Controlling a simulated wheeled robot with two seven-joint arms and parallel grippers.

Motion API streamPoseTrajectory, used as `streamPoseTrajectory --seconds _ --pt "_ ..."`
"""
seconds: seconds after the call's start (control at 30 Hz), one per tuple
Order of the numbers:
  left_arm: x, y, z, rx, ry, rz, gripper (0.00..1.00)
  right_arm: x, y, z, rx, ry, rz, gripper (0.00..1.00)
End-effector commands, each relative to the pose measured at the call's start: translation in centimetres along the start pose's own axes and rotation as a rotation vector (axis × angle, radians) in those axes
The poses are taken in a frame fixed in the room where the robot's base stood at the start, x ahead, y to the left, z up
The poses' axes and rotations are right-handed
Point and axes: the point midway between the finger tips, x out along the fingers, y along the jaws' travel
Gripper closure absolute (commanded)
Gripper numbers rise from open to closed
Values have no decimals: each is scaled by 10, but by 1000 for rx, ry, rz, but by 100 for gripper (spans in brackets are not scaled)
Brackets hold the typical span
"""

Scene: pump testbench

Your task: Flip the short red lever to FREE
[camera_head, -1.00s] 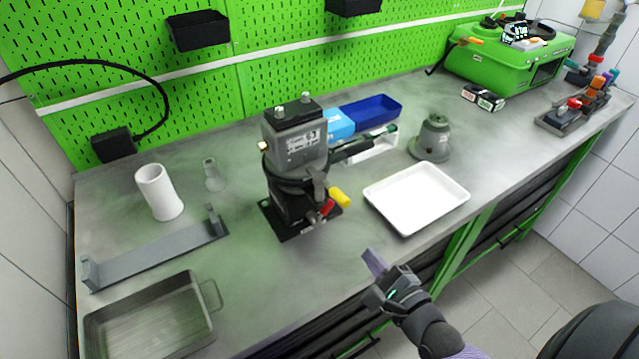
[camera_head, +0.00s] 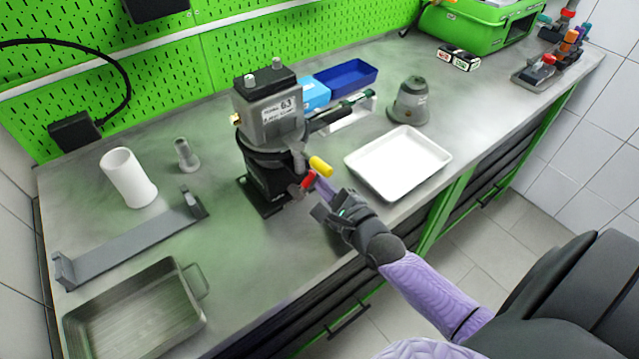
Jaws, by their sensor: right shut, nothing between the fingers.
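The short red lever (camera_head: 308,180) sits low on the front right of the grey and black pump (camera_head: 268,125). A yellow lever (camera_head: 321,166) is just above and to its right. My right gripper (camera_head: 318,186) is shut and empty. Its fingertips are right beside the red lever, on its right side, below the yellow lever. I cannot tell whether they touch the red lever. The FREE marking is too small to make out. My left gripper is not in view.
A white tray (camera_head: 434,159) lies right of the pump, with a grey bell-shaped part (camera_head: 408,103) behind it. A white cylinder (camera_head: 129,178), a grey bracket (camera_head: 125,241) and a metal pan (camera_head: 192,336) are on the left. The bench front between pan and pump is clear.

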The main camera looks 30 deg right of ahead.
Motion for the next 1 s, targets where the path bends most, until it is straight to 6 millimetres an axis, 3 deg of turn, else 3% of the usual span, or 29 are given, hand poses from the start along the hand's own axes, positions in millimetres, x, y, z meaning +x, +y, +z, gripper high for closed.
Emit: streamPoseTrajectory --seconds 0.23,1.0 --pt "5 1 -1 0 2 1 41 18 1 0 0 0 1 100" --pt "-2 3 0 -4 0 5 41 18 -2 4 -77 0 -5 100"
